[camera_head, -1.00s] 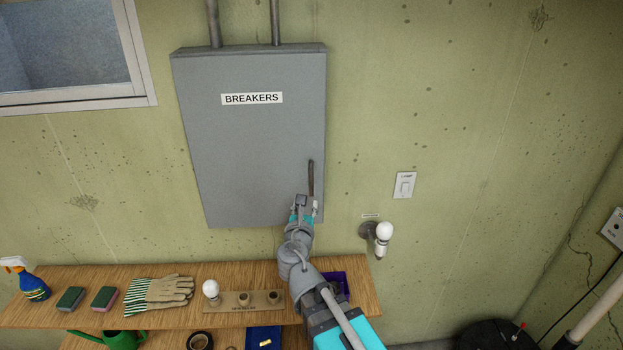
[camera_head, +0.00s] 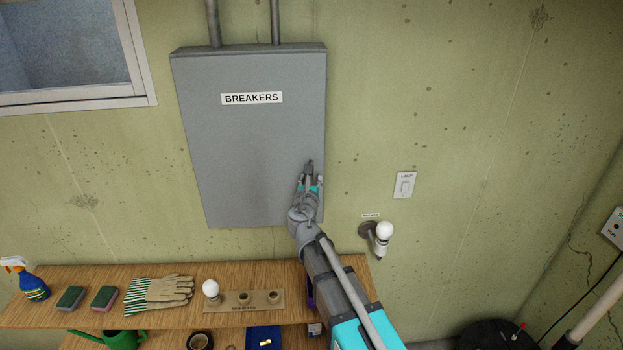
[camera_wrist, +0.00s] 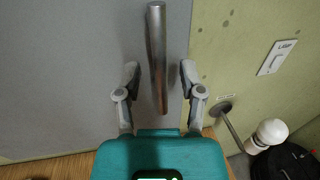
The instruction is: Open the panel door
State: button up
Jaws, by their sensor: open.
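The grey breaker panel door (camera_head: 245,130), labelled BREAKERS, hangs shut on the wall; it fills the left of the wrist view (camera_wrist: 70,70). Its upright bar handle (camera_wrist: 157,60) is near the door's right edge. In the head view the handle (camera_head: 310,163) is mostly hidden by my gripper (camera_head: 310,181). In the wrist view my gripper (camera_wrist: 160,77) is open, with one finger on each side of the handle's lower part. Both fingers appear apart from the bar.
A light switch (camera_head: 404,185) and a wall-mounted bulb (camera_head: 383,231) are right of the panel. Below, a wooden shelf (camera_head: 100,312) holds a spray bottle (camera_head: 33,280), sponges, gloves (camera_head: 158,290) and a bulb board (camera_head: 245,301). The wall right of the switch is mostly clear.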

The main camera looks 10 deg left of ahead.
jog(key=shift+w, duration=0.6)
grip_shut()
